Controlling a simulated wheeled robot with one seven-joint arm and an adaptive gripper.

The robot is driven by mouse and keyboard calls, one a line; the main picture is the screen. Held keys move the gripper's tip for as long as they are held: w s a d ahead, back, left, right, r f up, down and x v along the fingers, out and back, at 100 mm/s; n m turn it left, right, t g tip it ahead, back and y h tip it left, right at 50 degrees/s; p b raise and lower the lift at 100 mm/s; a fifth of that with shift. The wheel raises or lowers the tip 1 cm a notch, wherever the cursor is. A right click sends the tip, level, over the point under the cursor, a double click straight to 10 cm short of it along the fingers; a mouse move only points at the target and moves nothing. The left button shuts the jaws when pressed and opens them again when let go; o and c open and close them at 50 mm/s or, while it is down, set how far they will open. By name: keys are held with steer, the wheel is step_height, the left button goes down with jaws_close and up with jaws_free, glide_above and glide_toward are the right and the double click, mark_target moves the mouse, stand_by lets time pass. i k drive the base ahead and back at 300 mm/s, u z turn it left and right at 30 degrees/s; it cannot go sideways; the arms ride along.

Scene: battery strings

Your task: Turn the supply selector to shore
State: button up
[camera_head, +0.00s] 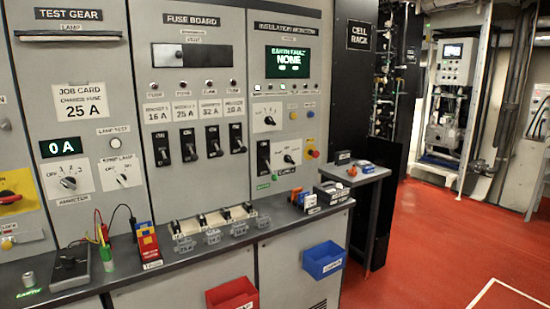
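No label reading supply selector is legible, so I cannot tell which control it is, or whether it is in view. A rotary knob on a white plate (268,119) sits on the insulation monitor panel at centre right. A smaller knob (290,158) is below it, beside a black breaker handle (263,157). On the test gear panel at left are an ammeter knob (68,182) and a test lamp knob (122,178). A red rotary switch on a yellow plate (10,194) is cut by the left edge. My gripper is not in view.
A bench ledge (185,255) with a multimeter (148,243), probes and fuses runs below the panels. A red bin (232,296) and a blue bin (323,261) hang from its front. A side table (365,175) stands at right. Red floor (440,235) is clear there.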

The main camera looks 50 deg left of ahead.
mark_target(287, 159)
steer(key=u, duration=0.75)
steer(key=i, duration=0.8)
steer(key=u, duration=0.95)
